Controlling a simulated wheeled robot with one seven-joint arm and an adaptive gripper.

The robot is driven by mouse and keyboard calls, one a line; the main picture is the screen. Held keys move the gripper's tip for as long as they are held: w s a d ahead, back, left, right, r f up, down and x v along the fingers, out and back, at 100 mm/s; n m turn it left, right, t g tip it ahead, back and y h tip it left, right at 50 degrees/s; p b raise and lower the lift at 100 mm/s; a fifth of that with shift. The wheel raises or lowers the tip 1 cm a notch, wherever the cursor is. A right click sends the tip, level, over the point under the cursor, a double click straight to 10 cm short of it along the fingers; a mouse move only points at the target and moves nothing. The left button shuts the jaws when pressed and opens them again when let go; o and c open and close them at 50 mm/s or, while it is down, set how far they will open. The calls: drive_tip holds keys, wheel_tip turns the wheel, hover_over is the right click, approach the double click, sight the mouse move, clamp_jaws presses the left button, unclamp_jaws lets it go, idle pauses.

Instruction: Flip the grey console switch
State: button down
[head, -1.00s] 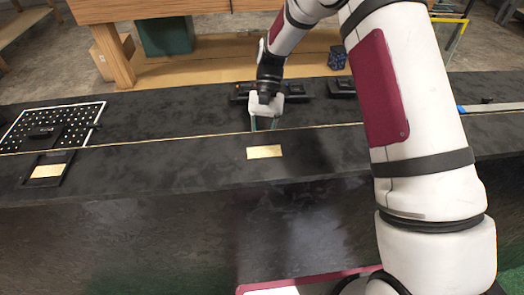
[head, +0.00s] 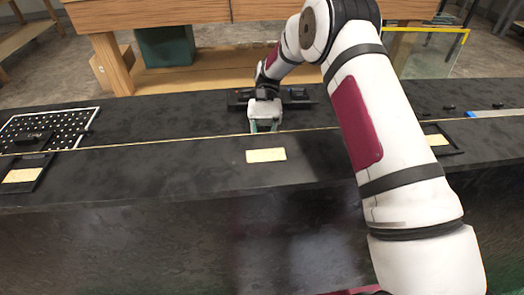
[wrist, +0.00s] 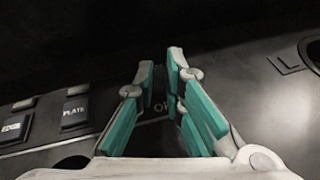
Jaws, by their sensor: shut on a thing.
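The dark console panel (wrist: 60,135) fills the wrist view, with white lettering and square keys marked PLATE and EDGE. My gripper (wrist: 161,68) is over the panel, its teal-padded fingers drawn close together at the tips. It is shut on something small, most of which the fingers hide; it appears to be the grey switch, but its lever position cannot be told. In the head view my gripper (head: 264,128) points down at the black counter, in front of a low black console unit (head: 297,98). The switch cannot be made out there.
The long black counter (head: 180,158) carries a pale yellow plate (head: 266,155) in front of my gripper. A white-dotted black board (head: 60,128) lies at the left. Another plate (head: 437,140) is at the right. A wooden bench (head: 160,14) stands behind.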

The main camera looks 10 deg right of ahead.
drive_tip(key=c, duration=1.7)
unclamp_jaws()
